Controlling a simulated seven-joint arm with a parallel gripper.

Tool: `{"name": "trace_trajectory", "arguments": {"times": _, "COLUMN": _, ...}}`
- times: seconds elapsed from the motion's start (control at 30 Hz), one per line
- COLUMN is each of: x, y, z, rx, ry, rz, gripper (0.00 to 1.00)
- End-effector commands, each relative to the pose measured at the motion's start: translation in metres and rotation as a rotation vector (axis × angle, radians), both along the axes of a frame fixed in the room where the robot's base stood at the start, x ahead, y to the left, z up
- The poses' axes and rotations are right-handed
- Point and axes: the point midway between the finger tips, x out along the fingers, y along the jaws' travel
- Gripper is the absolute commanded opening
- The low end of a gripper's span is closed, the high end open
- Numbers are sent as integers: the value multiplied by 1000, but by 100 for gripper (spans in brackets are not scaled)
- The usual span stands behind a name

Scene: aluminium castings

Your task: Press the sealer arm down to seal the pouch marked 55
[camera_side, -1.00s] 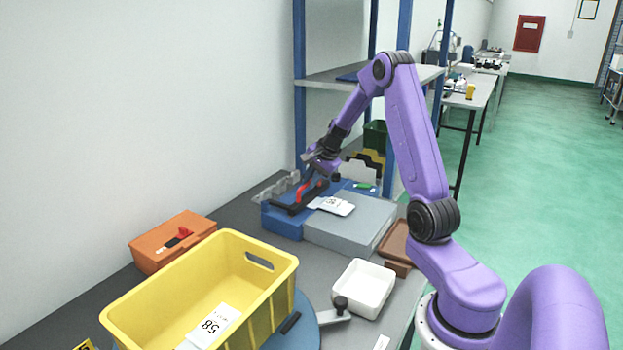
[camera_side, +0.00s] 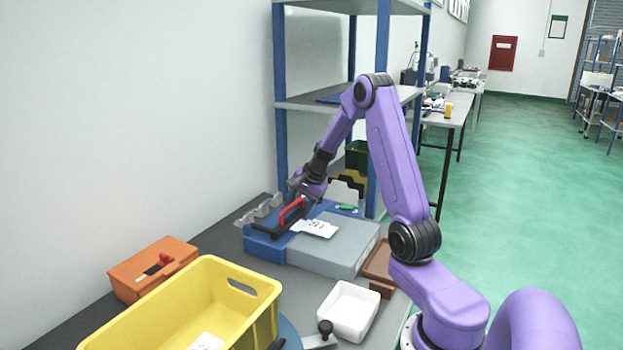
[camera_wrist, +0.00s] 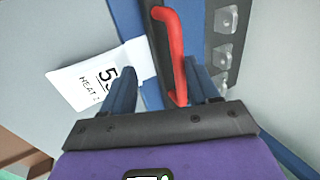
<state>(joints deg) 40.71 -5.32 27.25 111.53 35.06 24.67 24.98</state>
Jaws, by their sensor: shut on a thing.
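The pouch (camera_side: 315,228) is white with printed text and lies on the sealer. The sealer has a blue base (camera_side: 262,243), a black arm and a red handle (camera_side: 291,210). The sealer arm looks low over the base; I cannot tell whether it is fully down. My gripper (camera_side: 301,192) is at the handle's upper end. In the wrist view its blue fingers stand on either side of the red handle (camera_wrist: 172,45), shut on it.
A grey platform (camera_side: 335,246) adjoins the sealer. A yellow crate (camera_side: 262,312), an orange box (camera_side: 150,268), a white tray (camera_side: 349,311) and a brown tray (camera_side: 379,262) are nearer. A blue-posted shelf (camera_side: 280,120) rises behind.

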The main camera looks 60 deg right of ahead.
Motion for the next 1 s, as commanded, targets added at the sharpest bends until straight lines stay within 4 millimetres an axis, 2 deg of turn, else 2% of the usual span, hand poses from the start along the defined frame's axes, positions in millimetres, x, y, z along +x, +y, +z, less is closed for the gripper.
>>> {"name": "trace_trajectory", "arguments": {"times": 0.03, "x": -10, "y": -3, "z": 6, "rx": 5, "ry": 8, "rz": -10, "gripper": 40}}
{"name": "trace_trajectory", "arguments": {"times": 0.7, "x": -58, "y": -2, "z": 126, "rx": -7, "ry": -7, "rz": -8, "gripper": 40}}
{"name": "trace_trajectory", "arguments": {"times": 0.83, "x": -64, "y": -2, "z": 140, "rx": -7, "ry": -8, "rz": -7, "gripper": 40}}
{"name": "trace_trajectory", "arguments": {"times": 1.0, "x": -68, "y": -2, "z": 147, "rx": -6, "ry": -6, "rz": -6, "gripper": 40}}
